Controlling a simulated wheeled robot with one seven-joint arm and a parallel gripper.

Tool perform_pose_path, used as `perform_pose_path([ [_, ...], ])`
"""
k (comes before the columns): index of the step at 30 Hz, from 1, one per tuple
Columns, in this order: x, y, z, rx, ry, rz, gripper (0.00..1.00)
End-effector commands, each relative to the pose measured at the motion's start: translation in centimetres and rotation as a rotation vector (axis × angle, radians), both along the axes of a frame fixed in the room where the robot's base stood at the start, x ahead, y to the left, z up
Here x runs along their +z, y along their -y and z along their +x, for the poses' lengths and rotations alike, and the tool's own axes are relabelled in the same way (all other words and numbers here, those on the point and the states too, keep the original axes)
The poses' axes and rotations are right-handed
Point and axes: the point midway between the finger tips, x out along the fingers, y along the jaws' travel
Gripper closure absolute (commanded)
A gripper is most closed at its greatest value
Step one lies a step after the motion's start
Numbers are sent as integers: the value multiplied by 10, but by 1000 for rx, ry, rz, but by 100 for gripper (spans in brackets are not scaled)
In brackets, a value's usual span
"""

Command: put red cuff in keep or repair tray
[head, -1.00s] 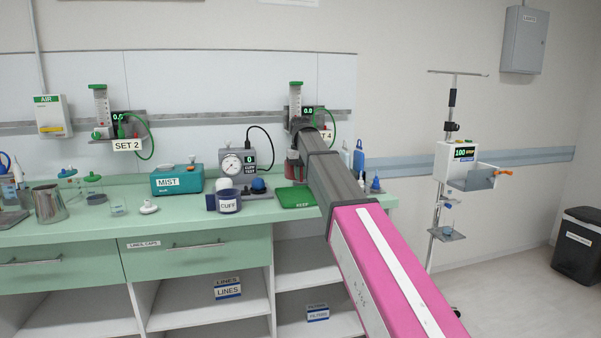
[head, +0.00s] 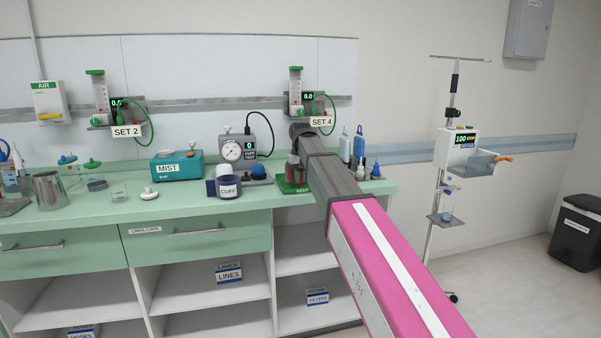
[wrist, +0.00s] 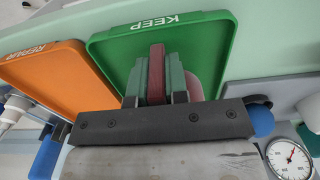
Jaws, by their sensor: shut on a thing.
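The red cuff (wrist: 157,66) is dark red and stands edge-on between the two fingers of my gripper (wrist: 157,84), which is shut on it. In the wrist view both are over the green KEEP tray (wrist: 110,50). A paler reddish part shows beside the right finger. I cannot tell if the cuff touches the tray floor. The orange REPAIR tray (wrist: 45,80) lies to the left of the green one. In the head view the red cuff (head: 292,169) shows just left of my arm, above the green tray (head: 282,186); the arm hides the fingers and the orange tray.
A dark blue cuff labelled CUFF (head: 228,188) and a grey gauge box (head: 243,153) stand left of the green tray. A flowmeter (head: 296,90) hangs on the wall rail behind. Bare counter (head: 180,203) lies in front of the MIST box.

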Motion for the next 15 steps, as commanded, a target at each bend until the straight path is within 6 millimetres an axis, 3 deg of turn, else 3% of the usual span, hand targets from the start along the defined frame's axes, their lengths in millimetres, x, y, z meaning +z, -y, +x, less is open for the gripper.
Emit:
perform_pose_path([
  [6,-12,0,0,0,0,0,100],
  [14,-13,0,0,0,0,0,100],
  [15,-13,0,0,0,0,0,82],
])
